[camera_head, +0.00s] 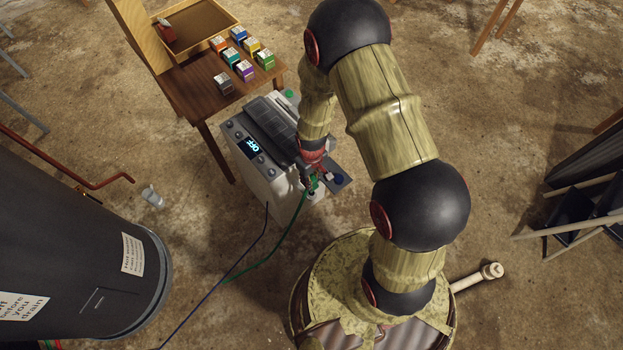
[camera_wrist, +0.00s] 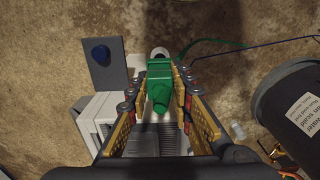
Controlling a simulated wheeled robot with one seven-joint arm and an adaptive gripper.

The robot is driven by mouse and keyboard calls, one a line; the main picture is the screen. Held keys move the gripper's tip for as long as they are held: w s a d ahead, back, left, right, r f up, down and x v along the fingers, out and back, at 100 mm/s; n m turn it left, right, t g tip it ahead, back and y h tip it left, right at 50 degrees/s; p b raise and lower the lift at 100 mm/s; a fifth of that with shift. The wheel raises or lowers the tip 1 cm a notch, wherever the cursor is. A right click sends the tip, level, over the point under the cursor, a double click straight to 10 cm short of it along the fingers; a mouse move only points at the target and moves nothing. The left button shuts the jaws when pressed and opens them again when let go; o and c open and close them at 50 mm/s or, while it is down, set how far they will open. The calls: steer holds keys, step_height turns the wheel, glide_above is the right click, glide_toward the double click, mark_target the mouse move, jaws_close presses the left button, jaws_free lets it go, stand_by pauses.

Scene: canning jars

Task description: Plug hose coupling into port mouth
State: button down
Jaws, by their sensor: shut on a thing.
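My gripper (camera_head: 313,182) is shut on a green hose coupling (camera_wrist: 160,84), which sits between the yellow-padded fingers in the wrist view. A green hose (camera_head: 268,258) runs from the gripper area down to the floor at lower left. A pale round end (camera_wrist: 160,54) shows just beyond the coupling; I cannot tell whether it is the port mouth or whether they touch. A grey plate (camera_wrist: 104,72) with a blue round fitting (camera_wrist: 98,54) lies left of the coupling, apart from it. The white machine (camera_head: 253,165) has a display reading OFF. My gripper partly hides its near right side.
A dark drum (camera_head: 80,260) stands at left and a wooden table (camera_head: 205,85) with small coloured boxes and a tray at the back. A blue hose (camera_head: 235,265) crosses the floor. A small clear bottle (camera_head: 152,196) lies near the drum.

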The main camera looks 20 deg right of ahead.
steer(key=shift+f+b, duration=1.5)
steer(key=shift+f, duration=0.8)
steer(key=shift+f+b, duration=0.6)
steer(key=shift+f, duration=0.55)
stand_by(0.5)
steer(key=c, duration=1.8)
jaws_free()
steer(key=shift+o, duration=1.3)
steer(key=shift+o, duration=1.4)
step_height(320, 180, up, 12)
